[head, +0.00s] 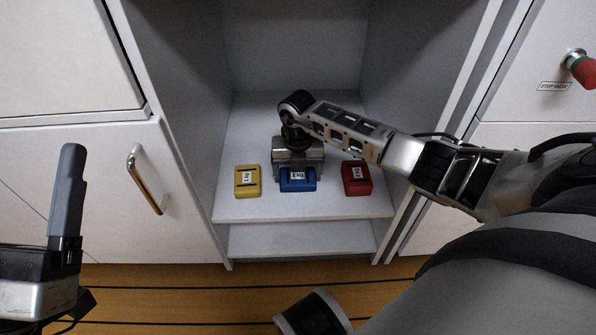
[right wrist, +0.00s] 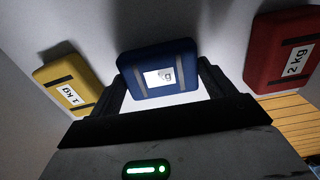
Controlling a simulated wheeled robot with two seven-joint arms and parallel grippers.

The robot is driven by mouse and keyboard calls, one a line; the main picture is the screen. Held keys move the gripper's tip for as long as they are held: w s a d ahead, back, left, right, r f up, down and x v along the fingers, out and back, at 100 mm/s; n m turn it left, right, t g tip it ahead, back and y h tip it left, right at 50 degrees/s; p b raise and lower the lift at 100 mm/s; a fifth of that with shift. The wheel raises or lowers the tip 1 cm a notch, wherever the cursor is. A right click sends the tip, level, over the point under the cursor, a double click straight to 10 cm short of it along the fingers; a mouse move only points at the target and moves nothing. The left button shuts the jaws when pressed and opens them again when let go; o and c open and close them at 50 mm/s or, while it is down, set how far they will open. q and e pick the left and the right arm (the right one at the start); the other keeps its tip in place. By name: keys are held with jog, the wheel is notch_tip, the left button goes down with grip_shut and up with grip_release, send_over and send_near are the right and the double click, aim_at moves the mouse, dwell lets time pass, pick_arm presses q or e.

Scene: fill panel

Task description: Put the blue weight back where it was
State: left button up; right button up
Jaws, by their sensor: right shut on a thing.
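The blue weight (head: 297,179) is in the open cabinet bay, between the yellow weight (head: 247,181) and the red weight (head: 356,177). My right gripper (head: 298,168) reaches in from the right and is shut on the blue weight. In the right wrist view the blue weight (right wrist: 158,70) sits between the two dark fingers (right wrist: 160,88). Its label is partly washed out. I cannot tell whether its underside touches the shelf. My left gripper (head: 67,195) is at the far left, away from the weights, and its finger opening is not clear.
The white shelf (head: 304,208) has side walls close on both sides and a lower ledge in front. A closed door with a metal handle (head: 145,180) is at left. The shelf behind the weights is clear.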

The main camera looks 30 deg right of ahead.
aim_at(298, 175)
jog(key=shift+w+r, duration=0.1)
jog(key=o, duration=1.7)
notch_tip(298, 175, up, 4)
jog(key=shift+r+p, duration=0.15)
jog(key=shift+p, duration=1)
pick_arm(q)
notch_tip(298, 175, down, 9)
jog(key=s+d+n+g+y+p, duration=0.1)
jog(key=s+n+g+y+p, duration=0.1)
jog(key=n, duration=0.5)
jog(key=g+y+p, duration=0.1)
jog(key=g+y, duration=0.1)
jog(key=shift+n+g+y, duration=0.3)
jog(key=shift+g, duration=0.1)
pick_arm(e)
notch_tip(298, 175, up, 8)
jog(key=shift+f, duration=0.2)
pick_arm(q)
jog(key=shift+r, duration=0.1)
pick_arm(e)
jog(key=shift+a, duration=0.1)
